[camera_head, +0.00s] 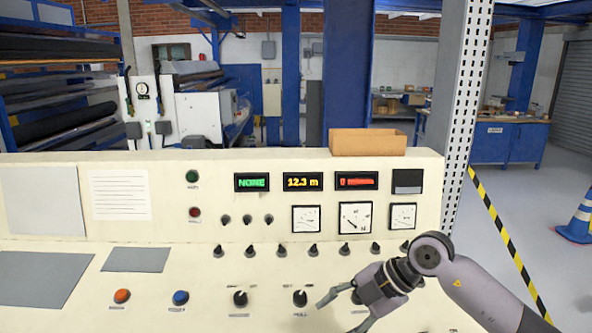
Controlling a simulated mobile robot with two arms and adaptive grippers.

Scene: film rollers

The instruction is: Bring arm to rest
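My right arm comes in from the lower right, over the right part of a cream control console (130,225). My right gripper (322,305) points left, with its fingers spread apart and nothing between them. It is just right of the black knob labelled as a roll control (300,298); I cannot tell whether it touches the panel. My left arm and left gripper are not in view.
The panel has an orange button (122,296), a blue button (181,298), a second large knob (240,298), small knobs, dials and lit displays (303,182). A cardboard box (367,142) sits on top. A blue cone (578,220) stands right.

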